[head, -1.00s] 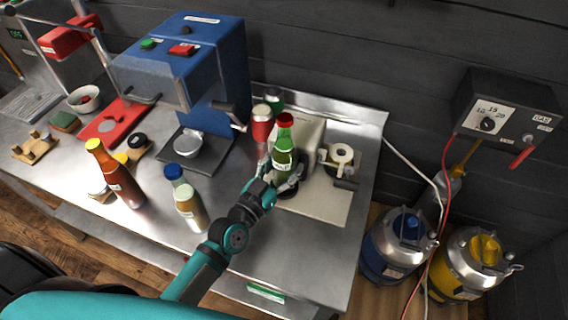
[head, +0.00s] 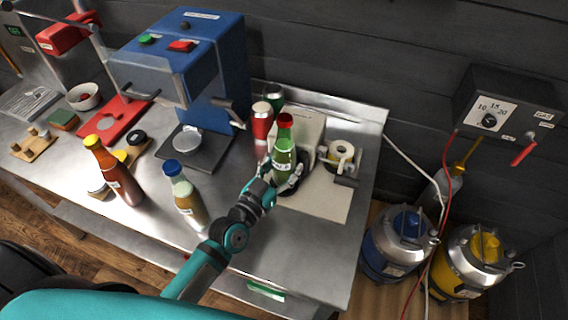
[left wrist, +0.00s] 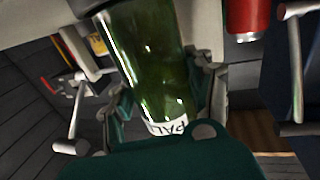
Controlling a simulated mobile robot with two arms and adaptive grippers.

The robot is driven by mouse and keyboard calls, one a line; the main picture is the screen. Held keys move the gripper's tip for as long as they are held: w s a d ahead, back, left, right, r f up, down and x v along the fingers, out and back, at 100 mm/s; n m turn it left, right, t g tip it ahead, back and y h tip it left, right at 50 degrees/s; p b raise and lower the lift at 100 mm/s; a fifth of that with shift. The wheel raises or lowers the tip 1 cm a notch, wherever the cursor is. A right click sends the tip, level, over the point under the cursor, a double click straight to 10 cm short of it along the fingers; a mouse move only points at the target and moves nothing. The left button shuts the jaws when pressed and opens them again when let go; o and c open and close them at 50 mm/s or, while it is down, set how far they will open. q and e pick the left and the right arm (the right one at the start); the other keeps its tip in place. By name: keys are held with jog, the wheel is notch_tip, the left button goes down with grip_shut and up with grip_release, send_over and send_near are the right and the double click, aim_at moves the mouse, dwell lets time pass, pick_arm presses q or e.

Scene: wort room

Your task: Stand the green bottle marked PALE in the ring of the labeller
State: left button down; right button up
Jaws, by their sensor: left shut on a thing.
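The green bottle with a red cap (head: 284,155) is upright at the labeller, held by my left gripper (head: 276,184). The left wrist view shows its green glass (left wrist: 150,60) between the fingers, with a white label reading PALE (left wrist: 168,126). The labeller is a pale plate and housing (head: 322,203) with a white label roll (head: 341,152) to the right of the bottle. A dark round part, perhaps the ring, shows at the bottle's foot, mostly hidden by gripper and bottle. I cannot tell whether the bottle rests in it. My right gripper is not in view.
A red can-like bottle (head: 262,128) stands close behind and left of the green one. A blue-capped bottle (head: 186,196) and a yellow-capped brown bottle (head: 115,172) stand to the left. A blue machine (head: 190,70) is behind. The bench front right is clear.

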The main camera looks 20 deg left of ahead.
pick_arm(q)
jog(key=shift+f, duration=0.25)
dwell(0.9)
jog(key=shift+c, duration=1.9)
grip_release()
jog(key=shift+f, duration=0.2)
jog(key=v, duration=1.2)
jog(key=shift+s+d, duration=0.1)
